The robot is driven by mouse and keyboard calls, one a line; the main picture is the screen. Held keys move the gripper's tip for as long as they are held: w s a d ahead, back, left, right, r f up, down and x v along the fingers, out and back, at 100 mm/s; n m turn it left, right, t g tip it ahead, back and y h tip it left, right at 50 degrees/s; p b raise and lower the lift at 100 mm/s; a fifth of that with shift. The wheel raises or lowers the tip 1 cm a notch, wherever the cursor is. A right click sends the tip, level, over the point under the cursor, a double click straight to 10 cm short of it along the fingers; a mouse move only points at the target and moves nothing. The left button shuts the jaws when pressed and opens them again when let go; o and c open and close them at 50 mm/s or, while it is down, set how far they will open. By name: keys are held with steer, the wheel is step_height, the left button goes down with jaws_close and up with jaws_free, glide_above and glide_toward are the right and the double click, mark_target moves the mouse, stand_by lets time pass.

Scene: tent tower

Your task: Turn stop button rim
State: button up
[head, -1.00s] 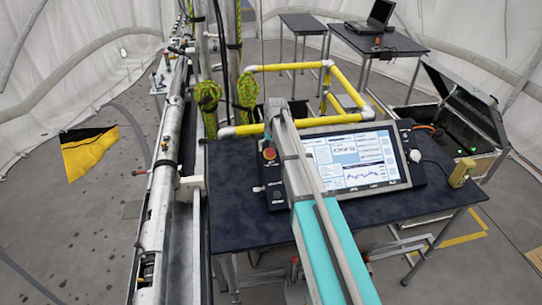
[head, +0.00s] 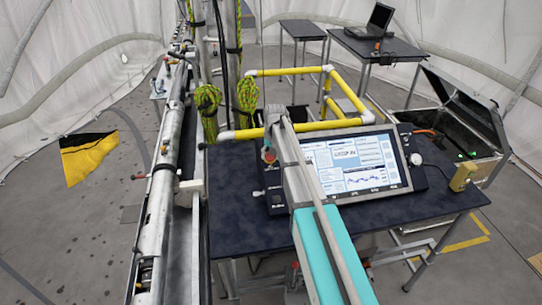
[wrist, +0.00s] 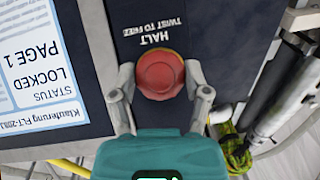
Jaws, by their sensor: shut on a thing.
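The stop button is a round red knob (wrist: 160,74) on a dark panel. The label beside it reads "HALT, TWIST TO FREE" and appears upside down in the wrist view. My gripper (wrist: 160,88) is shut on the knob's rim, with one grey finger at its left side and one at its right. In the head view the knob (head: 268,156) shows only in part, beside my arm, and my gripper's fingers are too small there to make out clearly.
A lit screen (head: 352,162) showing "STATUS LOCKED PAGE 1" in the wrist view is beside the knob. The console stands on a dark table (head: 232,220). A yellow pipe frame (head: 340,124) rises behind it. A small yellow box (head: 461,177) sits at the table's right.

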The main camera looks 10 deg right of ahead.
steer(key=shift+c, duration=1.3)
steer(key=shift+m, duration=0.3)
steer(key=m+y+b, duration=0.1)
steer(key=m+y, duration=0.1)
steer(key=m, duration=0.1)
steer(key=shift+s+d+f+t, duration=0.1)
steer(key=shift+f+t, duration=0.05)
steer(key=shift+t, duration=0.15)
steer(key=shift+m+t+y+b, duration=0.4)
steer(key=shift+m+y, duration=0.5)
steer(key=shift+m, duration=0.3)
steer(key=o, duration=1.2)
steer(key=shift+c, duration=0.2)
